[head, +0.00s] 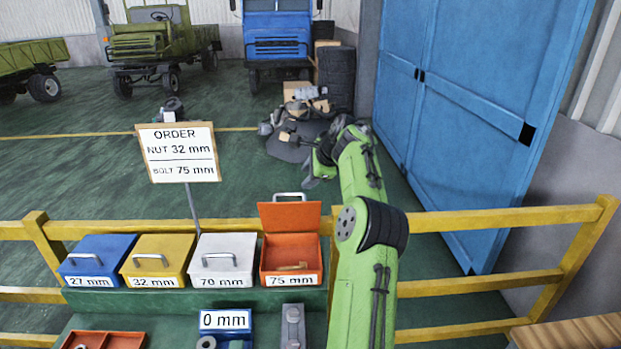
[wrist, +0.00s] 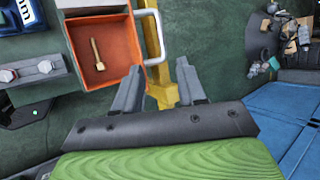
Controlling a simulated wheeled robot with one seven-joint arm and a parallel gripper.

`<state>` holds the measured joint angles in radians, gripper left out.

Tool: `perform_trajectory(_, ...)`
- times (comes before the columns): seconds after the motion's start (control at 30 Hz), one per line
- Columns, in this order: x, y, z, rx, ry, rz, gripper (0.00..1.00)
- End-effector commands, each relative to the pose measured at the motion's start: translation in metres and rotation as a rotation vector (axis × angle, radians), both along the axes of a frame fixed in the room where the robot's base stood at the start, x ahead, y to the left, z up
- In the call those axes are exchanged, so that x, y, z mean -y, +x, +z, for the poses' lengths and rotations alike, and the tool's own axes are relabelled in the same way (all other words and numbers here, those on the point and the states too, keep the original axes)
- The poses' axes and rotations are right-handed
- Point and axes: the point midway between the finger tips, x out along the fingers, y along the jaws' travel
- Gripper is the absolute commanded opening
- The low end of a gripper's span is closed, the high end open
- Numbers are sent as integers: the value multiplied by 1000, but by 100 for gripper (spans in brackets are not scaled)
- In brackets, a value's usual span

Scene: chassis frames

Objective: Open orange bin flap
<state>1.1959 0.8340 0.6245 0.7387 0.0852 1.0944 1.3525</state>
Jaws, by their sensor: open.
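The orange bin (head: 275,281), labelled 75 mm, stands at the right end of the row of bins. Its flap (head: 290,217) stands raised at the back, with the pale handle (head: 289,195) on top. In the wrist view I look into the open orange bin (wrist: 109,83), where a brass-coloured bolt (wrist: 97,54) lies. The handle also shows in the wrist view (wrist: 162,38), beyond the bin's right edge. My gripper (wrist: 160,80) is open and empty, with its fingertips apart close to the handle's near end. Whether a finger touches it I cannot tell.
Shut blue (head: 99,250), yellow (head: 160,250) and white (head: 224,247) bins stand left of the orange bin. An order sign (head: 180,153) rises behind them. A yellow rail (head: 480,216) runs behind the bins.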

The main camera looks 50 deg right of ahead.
Motion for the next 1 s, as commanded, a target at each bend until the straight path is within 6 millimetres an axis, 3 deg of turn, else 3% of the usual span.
perform_trajectory(0.33, -1, -6, 8, -1, 1, 0, 40)
perform_trajectory(0.47, -10, 5, 1, -24, -24, -1, 20)
perform_trajectory(0.6, -42, 36, -26, -99, -154, -50, 0)
perform_trajectory(0.8, -67, 36, -38, -82, -361, -190, 0)
perform_trajectory(1.0, -69, 22, -31, -29, -430, -264, 0)
